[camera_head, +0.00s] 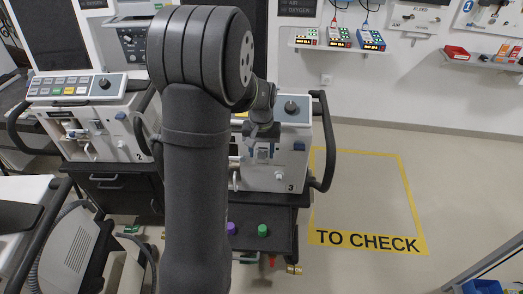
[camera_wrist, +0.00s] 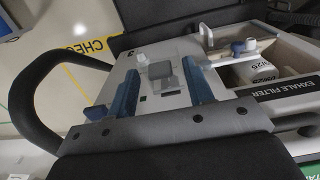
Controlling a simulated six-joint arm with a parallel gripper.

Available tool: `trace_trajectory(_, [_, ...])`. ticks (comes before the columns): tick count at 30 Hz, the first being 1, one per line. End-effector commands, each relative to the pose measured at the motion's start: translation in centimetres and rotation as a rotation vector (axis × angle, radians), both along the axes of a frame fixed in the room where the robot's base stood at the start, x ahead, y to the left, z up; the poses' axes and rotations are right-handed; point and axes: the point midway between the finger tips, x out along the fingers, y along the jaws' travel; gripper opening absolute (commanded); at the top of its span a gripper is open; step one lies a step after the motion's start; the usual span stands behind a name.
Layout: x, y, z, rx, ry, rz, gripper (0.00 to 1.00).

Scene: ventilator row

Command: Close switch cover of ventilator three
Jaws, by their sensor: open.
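Ventilator three (camera_head: 291,188) stands right of centre in the head view, partly hidden behind my arm. My gripper (camera_head: 262,148) is at its front panel, pointing down at it. In the wrist view my gripper (camera_wrist: 160,78) is open, with one blue finger on each side of a small grey block-like switch part (camera_wrist: 160,70) on the pale panel of ventilator three (camera_wrist: 118,72). A pale, partly see-through piece stands just beyond that part. I cannot tell exactly how the cover is angled, or whether the fingers touch anything.
A dark curved handle (camera_wrist: 35,95) rises at the left of the wrist view. The exhale filter compartment (camera_wrist: 262,92) is at the right. Ventilator two (camera_head: 100,130) stands to the left in the head view. The yellow-marked "TO CHECK" floor area (camera_head: 365,195) is clear.

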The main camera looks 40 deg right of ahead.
Motion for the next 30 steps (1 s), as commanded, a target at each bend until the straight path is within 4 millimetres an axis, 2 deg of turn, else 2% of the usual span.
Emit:
trace_trajectory(7, [0.01, -0.01, -0.05, 0.0, 0.0, 0.0, 0.47])
trace_trajectory(14, [0.01, -0.01, -0.03, 0.0, 0.0, 0.0, 0.02])
trace_trajectory(23, [-0.11, 0.1, -0.22, -0.019, -0.023, 0.0, 0.02])
trace_trajectory(30, [-0.55, 0.51, -0.95, -0.094, -0.113, 0.0, 0.02])
